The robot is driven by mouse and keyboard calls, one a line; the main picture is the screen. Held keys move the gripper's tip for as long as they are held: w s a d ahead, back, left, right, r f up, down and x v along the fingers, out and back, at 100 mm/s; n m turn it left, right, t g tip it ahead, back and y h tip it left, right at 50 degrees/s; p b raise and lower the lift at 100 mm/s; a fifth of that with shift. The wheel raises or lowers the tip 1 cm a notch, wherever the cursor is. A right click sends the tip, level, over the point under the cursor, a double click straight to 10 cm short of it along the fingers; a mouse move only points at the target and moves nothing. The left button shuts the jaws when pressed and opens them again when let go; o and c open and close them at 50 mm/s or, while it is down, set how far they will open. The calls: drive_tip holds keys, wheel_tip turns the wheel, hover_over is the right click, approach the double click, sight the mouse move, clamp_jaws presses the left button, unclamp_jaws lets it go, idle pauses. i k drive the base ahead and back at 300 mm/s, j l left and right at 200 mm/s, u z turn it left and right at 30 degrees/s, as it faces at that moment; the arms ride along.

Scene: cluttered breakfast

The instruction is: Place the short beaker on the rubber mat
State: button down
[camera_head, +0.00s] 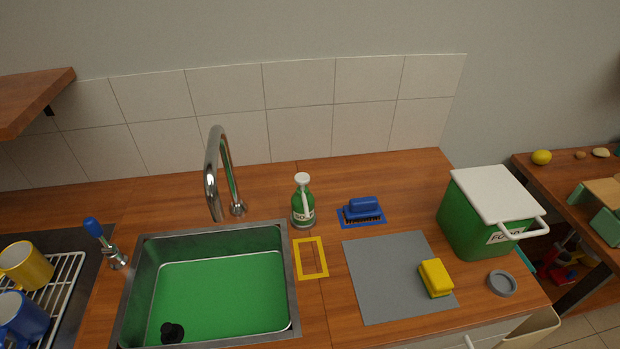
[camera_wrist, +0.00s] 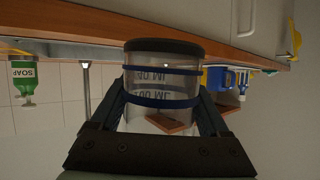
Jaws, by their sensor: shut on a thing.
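The beaker (camera_wrist: 163,75) is clear, with blue bands, a dark end at the top of the picture and upside-down volume lettering. My gripper (camera_wrist: 162,98) is shut on it in the wrist view, one finger on each side. Neither the beaker nor my gripper shows in the head view. A flat grey mat (camera_head: 380,285), which looks like the rubber mat, lies on the counter right of the sink. A yellow sponge (camera_head: 436,278) sits on its right part; its left and middle are bare.
A sink (camera_head: 292,285) with a tap (camera_head: 212,175) is left of the mat. A soap bottle (camera_head: 302,203), blue brush (camera_head: 362,209), yellow frame marking (camera_head: 312,258), green food bin (camera_head: 470,225) and grey disc (camera_head: 502,282) surround it. The wrist view is inverted and shows a wooden edge (camera_wrist: 85,22).

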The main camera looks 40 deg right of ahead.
sight(397, 273)
drive_tip(key=k+l+z, duration=0.3)
drive_tip(key=l+z, duration=0.25)
drive_tip(key=l, duration=0.15)
drive_tip(key=k+l+z, duration=0.3)
drive_tip(key=l, duration=0.15)
drive_tip(key=i, duration=0.1)
